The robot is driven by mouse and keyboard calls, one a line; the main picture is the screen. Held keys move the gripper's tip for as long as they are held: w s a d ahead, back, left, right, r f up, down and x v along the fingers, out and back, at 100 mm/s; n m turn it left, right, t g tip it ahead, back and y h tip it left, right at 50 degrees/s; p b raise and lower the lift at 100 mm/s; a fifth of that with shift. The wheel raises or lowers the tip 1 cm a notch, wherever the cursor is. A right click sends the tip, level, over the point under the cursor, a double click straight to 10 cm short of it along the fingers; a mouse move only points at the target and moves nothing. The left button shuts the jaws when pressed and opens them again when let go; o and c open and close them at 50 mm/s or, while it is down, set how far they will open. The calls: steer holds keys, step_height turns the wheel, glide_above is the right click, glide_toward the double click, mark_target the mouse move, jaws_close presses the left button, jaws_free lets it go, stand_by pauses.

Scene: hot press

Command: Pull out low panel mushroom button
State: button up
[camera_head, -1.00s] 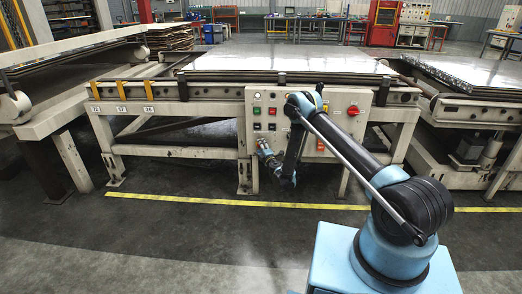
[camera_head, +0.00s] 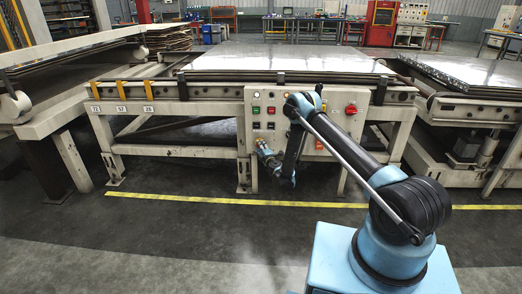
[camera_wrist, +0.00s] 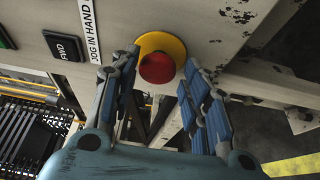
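A red mushroom button (camera_wrist: 157,68) on a round yellow base (camera_wrist: 166,43) sits on the beige control panel (camera_wrist: 220,30) in the wrist view. My gripper (camera_wrist: 161,58) is open, with one blue-padded finger on each side of the button. A small gap shows between the fingers and the red cap, and I cannot tell any contact. In the head view my gripper (camera_head: 263,150) is at the low left of the panel (camera_head: 332,140). The low button is not clearly visible there.
A "FWD" button (camera_wrist: 64,46) and a "JOG IN HAND" label (camera_wrist: 89,26) are left of the mushroom button. Another red control (camera_head: 352,110) is at the panel's upper right. The press table (camera_head: 290,62) is above, with beige legs below. The floor in front is clear.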

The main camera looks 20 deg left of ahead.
steer(key=shift+r, duration=0.2)
step_height(320, 180, up, 10)
steer(key=shift+f, duration=0.15)
stand_by(0.6)
